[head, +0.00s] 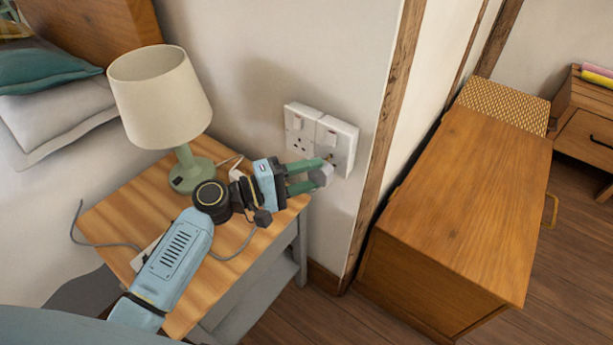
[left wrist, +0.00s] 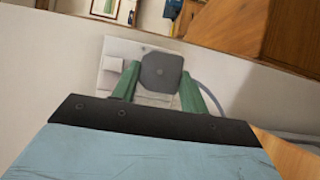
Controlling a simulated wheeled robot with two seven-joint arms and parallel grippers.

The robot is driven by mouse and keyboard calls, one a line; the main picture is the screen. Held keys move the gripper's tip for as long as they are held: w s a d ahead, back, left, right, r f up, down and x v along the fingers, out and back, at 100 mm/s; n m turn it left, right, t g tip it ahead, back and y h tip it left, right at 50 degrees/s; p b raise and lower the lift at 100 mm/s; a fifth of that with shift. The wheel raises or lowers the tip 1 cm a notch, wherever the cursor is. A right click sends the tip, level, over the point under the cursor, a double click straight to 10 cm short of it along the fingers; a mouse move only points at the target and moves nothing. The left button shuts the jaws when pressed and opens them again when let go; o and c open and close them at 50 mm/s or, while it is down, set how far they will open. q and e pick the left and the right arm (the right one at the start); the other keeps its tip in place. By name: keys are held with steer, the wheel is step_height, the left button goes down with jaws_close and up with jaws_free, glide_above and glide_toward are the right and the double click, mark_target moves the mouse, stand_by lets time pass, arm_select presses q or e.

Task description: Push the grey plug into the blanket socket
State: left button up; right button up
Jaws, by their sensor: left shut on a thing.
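My left gripper (head: 318,173) reaches over the nightstand toward the wall, its green fingers shut on the grey plug (head: 322,177). In the left wrist view the plug (left wrist: 161,72) sits squarely between the fingertips (left wrist: 160,80). The plug's back faces me, so its pins are hidden. A white double wall socket (head: 338,148) is right behind it; the plug overlaps the lower part of the right-hand socket. It also shows in the left wrist view (left wrist: 113,64). I cannot tell whether the plug touches the socket face. No label tells which socket is the blanket one. My right gripper is not in view.
A wooden nightstand (head: 120,208) stands below, with a cream-shaded green lamp (head: 160,98) close to my left arm. A grey cable (head: 95,243) trails over it. A wooden corner post (head: 385,130) and a wooden cabinet (head: 465,200) lie to the right.

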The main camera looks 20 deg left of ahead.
arm_select(q)
steer(key=shift+w+d+b, duration=0.25)
steer(key=shift+w, duration=0.35)
steer(key=shift+w+d+b, duration=0.2)
steer(key=shift+w+b, duration=0.05)
steer(key=shift+w, duration=0.35)
steer(key=o, duration=0.9)
steer(key=p+v, duration=0.1)
steer(key=v, duration=1.2)
steer(key=shift+a, duration=0.15)
steer(key=shift+s, duration=0.1)
